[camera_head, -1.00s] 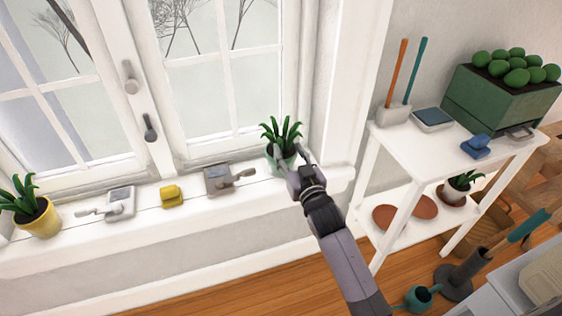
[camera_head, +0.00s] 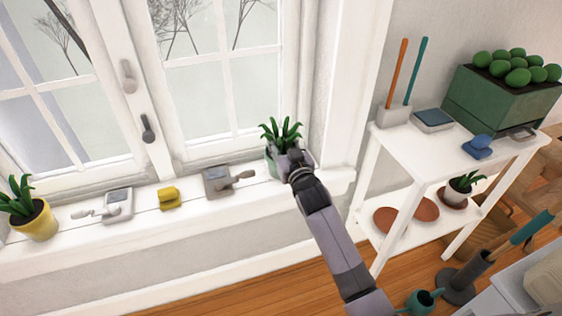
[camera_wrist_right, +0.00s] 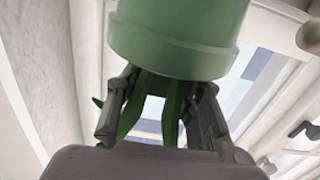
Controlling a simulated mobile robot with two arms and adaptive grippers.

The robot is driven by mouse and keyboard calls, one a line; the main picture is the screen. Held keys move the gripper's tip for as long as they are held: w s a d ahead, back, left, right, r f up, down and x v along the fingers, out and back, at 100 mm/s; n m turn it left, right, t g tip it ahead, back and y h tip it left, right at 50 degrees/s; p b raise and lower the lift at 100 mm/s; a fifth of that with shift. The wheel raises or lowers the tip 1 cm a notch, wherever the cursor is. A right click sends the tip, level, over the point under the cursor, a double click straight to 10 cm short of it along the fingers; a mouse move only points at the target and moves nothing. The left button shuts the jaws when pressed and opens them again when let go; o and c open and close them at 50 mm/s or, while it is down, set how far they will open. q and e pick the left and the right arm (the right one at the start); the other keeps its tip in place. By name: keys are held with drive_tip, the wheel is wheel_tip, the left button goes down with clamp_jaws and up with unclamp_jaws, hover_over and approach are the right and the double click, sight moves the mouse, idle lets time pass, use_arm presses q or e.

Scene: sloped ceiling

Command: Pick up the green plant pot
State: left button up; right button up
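The green plant pot (camera_head: 271,167), pale green with spiky dark green leaves, stands on the white window sill. In the right wrist view the pot (camera_wrist_right: 175,35) fills the top middle, with its leaves hanging downward in the picture. My right gripper (camera_head: 293,158) is at the pot's right and near side, by the leaves, and covers part of it. In the wrist view its two fingers stand apart with leaves between them. The pot hides the fingertips, so I cannot tell whether they press on it. My left gripper is not in view.
The sill (camera_head: 238,200) also holds a yellow plant pot (camera_head: 40,225), a yellow block-like object (camera_head: 169,198) and two grey handled devices (camera_head: 118,204) (camera_head: 217,181). The window frame is close behind. A white shelf table (camera_head: 400,146) with tools and planters stands to the right.

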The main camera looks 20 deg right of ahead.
clamp_jaws()
idle(0.7)
drive_tip(key=shift+r, duration=0.15)
